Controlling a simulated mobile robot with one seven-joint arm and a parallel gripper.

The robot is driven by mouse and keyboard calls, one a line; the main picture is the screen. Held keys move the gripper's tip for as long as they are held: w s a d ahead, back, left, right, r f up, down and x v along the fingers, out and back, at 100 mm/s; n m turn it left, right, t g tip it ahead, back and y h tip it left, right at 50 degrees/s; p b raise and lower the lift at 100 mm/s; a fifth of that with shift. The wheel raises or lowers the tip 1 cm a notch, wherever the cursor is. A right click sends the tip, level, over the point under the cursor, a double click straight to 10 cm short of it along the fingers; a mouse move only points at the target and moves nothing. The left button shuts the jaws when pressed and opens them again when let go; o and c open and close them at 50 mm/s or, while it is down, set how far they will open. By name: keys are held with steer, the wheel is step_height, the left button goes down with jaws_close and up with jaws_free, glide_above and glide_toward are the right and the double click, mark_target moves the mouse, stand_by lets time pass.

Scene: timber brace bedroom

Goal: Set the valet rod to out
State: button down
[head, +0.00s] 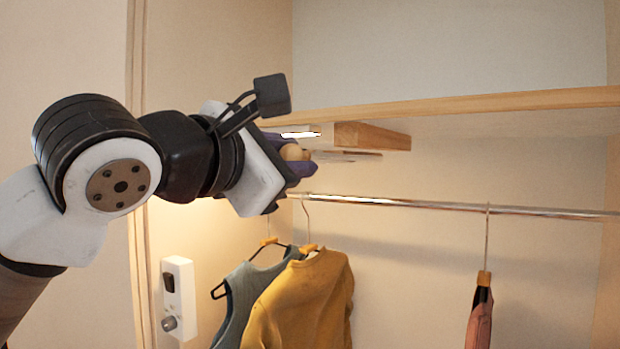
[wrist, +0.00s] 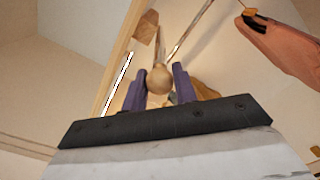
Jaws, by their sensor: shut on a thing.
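The valet rod's round wooden knob (head: 294,152) shows between the purple fingers of my gripper (head: 297,160), just under the shelf. In the wrist view the knob (wrist: 159,79) sits between the two fingertips of my gripper (wrist: 160,84), which is shut on it. A thin pale piece (head: 350,156) reaches right from behind the fingers, below a wooden block (head: 372,136). I cannot tell how far the rod is drawn out, as my gripper hides part of it.
The wooden shelf (head: 480,103) runs just above my gripper. A metal clothes rail (head: 420,204) crosses below it, with a teal top (head: 245,285), a mustard top (head: 310,300) and a pink garment (head: 480,320). A white wall box (head: 180,298) is at lower left.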

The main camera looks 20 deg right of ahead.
steer(key=v, duration=1.9)
steer(key=shift+s+a+b, duration=0.2)
steer(key=shift+s+b, duration=0.05)
steer(key=shift+b, duration=0.2)
steer(key=shift+f, duration=0.1)
steer(key=c, duration=1.1)
jaws_free()
steer(key=b+v, duration=0.3)
steer(key=v, duration=1)
steer(key=shift+s+a, duration=0.25)
steer(key=shift+a, duration=0.05)
